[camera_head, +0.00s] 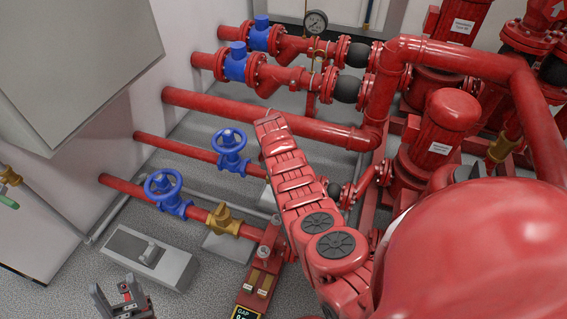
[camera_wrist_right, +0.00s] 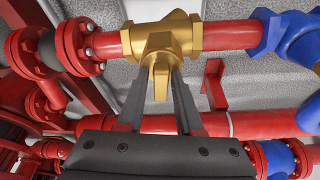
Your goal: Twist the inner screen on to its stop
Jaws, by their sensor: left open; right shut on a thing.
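In the right wrist view, a brass strainer body (camera_wrist_right: 165,40) sits on a red pipe, and its brass leg, the inner screen's end (camera_wrist_right: 160,82), points toward my right gripper (camera_wrist_right: 160,88). The two dark fingers are shut on it, one on each side. How far it is screwed in cannot be told. In the head view my right arm hides this strainer and gripper. A second brass strainer (camera_head: 223,220) shows there on the front pipe. My left gripper (camera_head: 122,292) is open at the lower left, apart from the pipes.
Blue handwheel valves (camera_head: 231,142) (camera_head: 165,188) are on the two front pipes. A grey slotted block (camera_head: 150,256) lies on the floor. A red stand with brass pieces (camera_head: 258,283) and a GAP display is at bottom centre. A grey cabinet (camera_head: 75,60) fills the upper left.

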